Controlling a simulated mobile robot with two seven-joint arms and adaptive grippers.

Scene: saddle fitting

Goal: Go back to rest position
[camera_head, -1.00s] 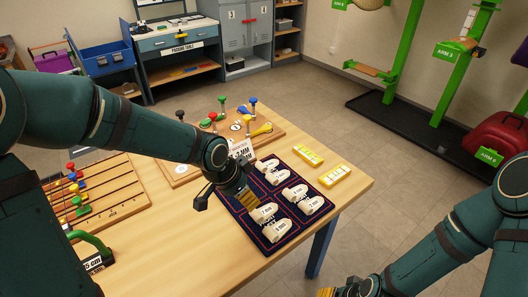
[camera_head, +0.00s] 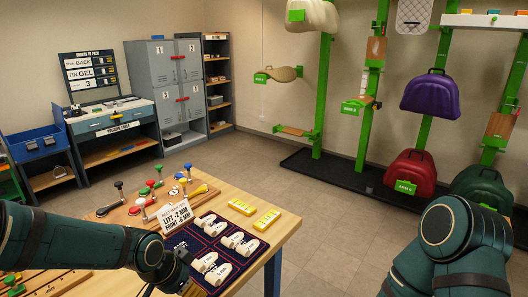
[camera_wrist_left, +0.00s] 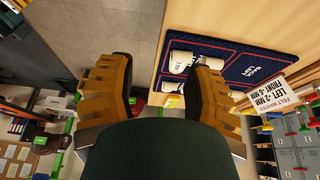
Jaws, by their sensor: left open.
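My left gripper (camera_head: 188,286) is at the bottom of the head view, at the near left edge of the dark blue mat (camera_head: 214,224). In the left wrist view its two yellow-brown fingers (camera_wrist_left: 160,82) stand wide apart with nothing between them. White felt pieces (camera_head: 240,243) lie on the mat in pairs; some also show beyond the fingers in the left wrist view (camera_wrist_left: 180,62). My right arm (camera_head: 452,235) shows at the lower right of the head view, but its gripper is out of view.
A white card (camera_head: 176,217) stands beside the mat. Two yellow blocks (camera_head: 266,220) lie near the wooden table's far right edge (camera_head: 280,236). A board with coloured knobs (camera_head: 145,205) is behind. Green racks (camera_head: 325,95) with bags stand along the wall. The floor between is clear.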

